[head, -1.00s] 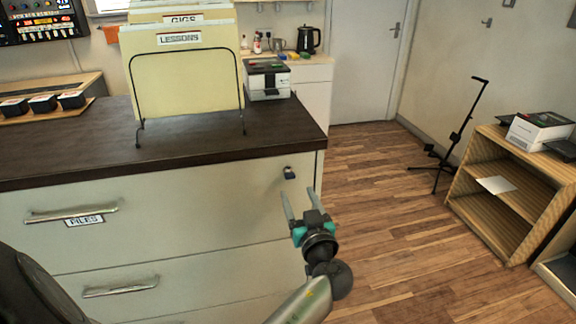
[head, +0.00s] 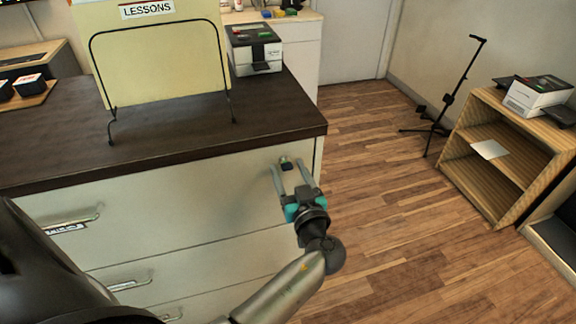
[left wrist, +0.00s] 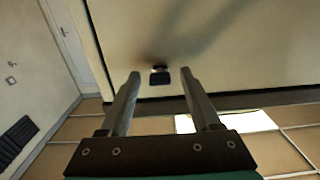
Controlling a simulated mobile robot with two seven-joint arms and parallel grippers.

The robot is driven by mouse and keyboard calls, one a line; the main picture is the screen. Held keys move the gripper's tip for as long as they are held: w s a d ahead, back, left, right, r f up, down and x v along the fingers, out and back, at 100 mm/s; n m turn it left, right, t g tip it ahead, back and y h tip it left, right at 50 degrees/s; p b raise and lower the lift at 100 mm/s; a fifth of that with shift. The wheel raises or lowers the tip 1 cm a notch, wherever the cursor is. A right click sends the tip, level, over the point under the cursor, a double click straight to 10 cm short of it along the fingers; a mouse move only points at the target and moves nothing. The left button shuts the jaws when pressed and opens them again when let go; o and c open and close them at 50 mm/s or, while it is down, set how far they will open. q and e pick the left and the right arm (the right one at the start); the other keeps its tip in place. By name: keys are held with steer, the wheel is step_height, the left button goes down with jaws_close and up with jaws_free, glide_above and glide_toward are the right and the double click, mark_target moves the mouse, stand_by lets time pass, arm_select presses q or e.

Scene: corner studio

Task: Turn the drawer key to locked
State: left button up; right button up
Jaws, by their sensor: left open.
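The drawer key (head: 286,163) is a small dark key in a lock near the upper right corner of the cabinet's top drawer (head: 180,190). My left gripper (head: 287,169) is open in front of the drawer face, with its fingertips close to the key, one on each side in the picture. In the left wrist view the key (left wrist: 161,76) shows between and just beyond the open fingertips (left wrist: 160,79), apart from both. Its dark head looks roughly square. I cannot tell the lock's turn position. My right gripper is not in view.
The cabinet's dark top (head: 180,135) overhangs slightly above the lock. A wire rack with a folder marked LESSONS (head: 150,50) and a white box-shaped device (head: 255,50) stand on it. Wooden floor (head: 375,200) lies open to the right, before a stand (head: 440,120) and a wooden shelf (head: 500,150).

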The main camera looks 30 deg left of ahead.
arm_select(q)
jaws_close()
stand_by(0.5)
